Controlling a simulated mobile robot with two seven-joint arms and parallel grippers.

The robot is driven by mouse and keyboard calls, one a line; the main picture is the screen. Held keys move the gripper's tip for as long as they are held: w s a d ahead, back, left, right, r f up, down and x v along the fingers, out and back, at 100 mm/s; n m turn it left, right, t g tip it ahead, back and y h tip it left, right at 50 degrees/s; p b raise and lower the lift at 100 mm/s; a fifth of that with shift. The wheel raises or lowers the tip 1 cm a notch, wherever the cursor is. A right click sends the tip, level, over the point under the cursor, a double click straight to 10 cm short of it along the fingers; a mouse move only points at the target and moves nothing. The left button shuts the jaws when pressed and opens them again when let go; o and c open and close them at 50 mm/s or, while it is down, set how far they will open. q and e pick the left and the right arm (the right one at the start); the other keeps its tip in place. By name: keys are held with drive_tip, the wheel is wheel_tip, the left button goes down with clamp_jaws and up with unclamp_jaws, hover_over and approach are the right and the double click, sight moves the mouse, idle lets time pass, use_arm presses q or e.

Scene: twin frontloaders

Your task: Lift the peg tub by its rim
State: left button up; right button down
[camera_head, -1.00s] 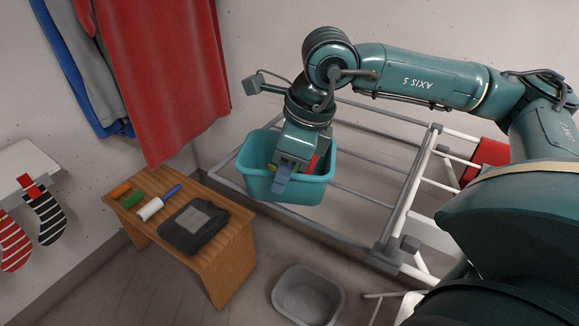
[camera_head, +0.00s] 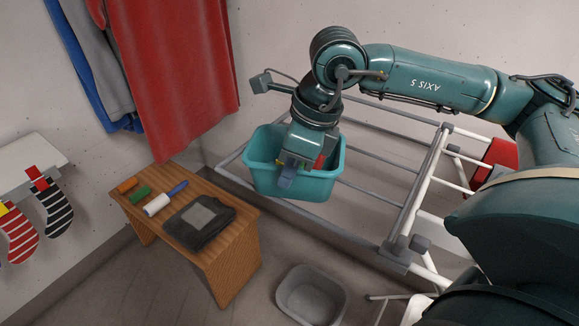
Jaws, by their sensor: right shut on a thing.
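The peg tub is a teal, open-topped tub (camera_head: 312,187) in the middle of the head view. Small coloured pieces, partly hidden by my gripper, show inside it. My right gripper (camera_head: 287,177) comes down over the tub's front rim and is shut on it, with one finger outside the front wall. The tub hangs roughly level in front of the drying rack, and I cannot tell exactly how high it is. My left gripper does not show.
A white and grey drying rack (camera_head: 398,240) stands behind and right of the tub. A wooden bench (camera_head: 233,262) at left bears a folded dark cloth (camera_head: 199,222) and a lint roller (camera_head: 157,205). A grey basin (camera_head: 312,296) is on the floor. Red clothing (camera_head: 185,75) hangs at upper left.

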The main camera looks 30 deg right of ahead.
idle(0.4)
drive_tip(key=shift+r+p, duration=1.65)
drive_tip(key=shift+r, duration=1.35)
